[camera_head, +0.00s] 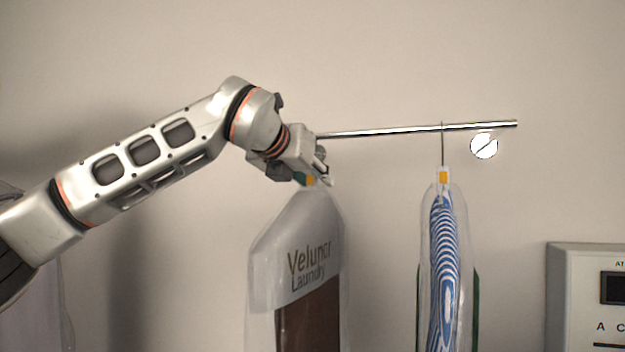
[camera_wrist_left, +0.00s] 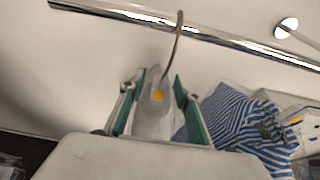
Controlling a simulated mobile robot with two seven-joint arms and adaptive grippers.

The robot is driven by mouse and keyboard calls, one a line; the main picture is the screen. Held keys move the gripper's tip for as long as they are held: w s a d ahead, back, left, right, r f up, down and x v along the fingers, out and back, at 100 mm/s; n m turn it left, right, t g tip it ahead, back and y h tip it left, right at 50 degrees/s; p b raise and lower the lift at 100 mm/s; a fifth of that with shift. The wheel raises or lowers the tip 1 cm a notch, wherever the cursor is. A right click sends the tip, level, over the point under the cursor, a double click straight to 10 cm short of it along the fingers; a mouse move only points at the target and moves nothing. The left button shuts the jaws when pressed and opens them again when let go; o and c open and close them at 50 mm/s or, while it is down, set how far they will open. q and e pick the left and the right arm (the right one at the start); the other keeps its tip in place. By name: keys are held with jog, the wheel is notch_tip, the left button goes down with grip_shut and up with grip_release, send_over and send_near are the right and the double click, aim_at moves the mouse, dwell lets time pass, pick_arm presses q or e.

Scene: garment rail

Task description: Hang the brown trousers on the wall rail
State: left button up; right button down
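The brown trousers (camera_head: 308,322) hang upright in a clear bag with a white printed top (camera_head: 290,225). My left gripper (camera_head: 315,178) is at the bag's neck, just below the wall rail (camera_head: 385,131). In the left wrist view, its two green-padded fingers (camera_wrist_left: 158,100) stand apart on either side of the neck and its orange tag (camera_wrist_left: 158,96), with some gap. The hanger's wire hook (camera_wrist_left: 176,45) rises from the neck and crosses the rail (camera_wrist_left: 225,40). In the head view my gripper hides the hook. I cannot tell whether the rail bears it. My right gripper is not in view.
A bagged blue-and-white striped garment (camera_head: 444,265) hangs from the rail to the right, apart from the trousers. A round wall mount (camera_head: 484,146) is near the rail's right end. A grey wall box (camera_head: 580,290) is at the lower right.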

pick_arm(q)
jog(key=shift+f, duration=0.2)
jog(key=v, duration=1.2)
jog(key=shift+r, duration=0.1)
jog(key=shift+o, duration=1.1)
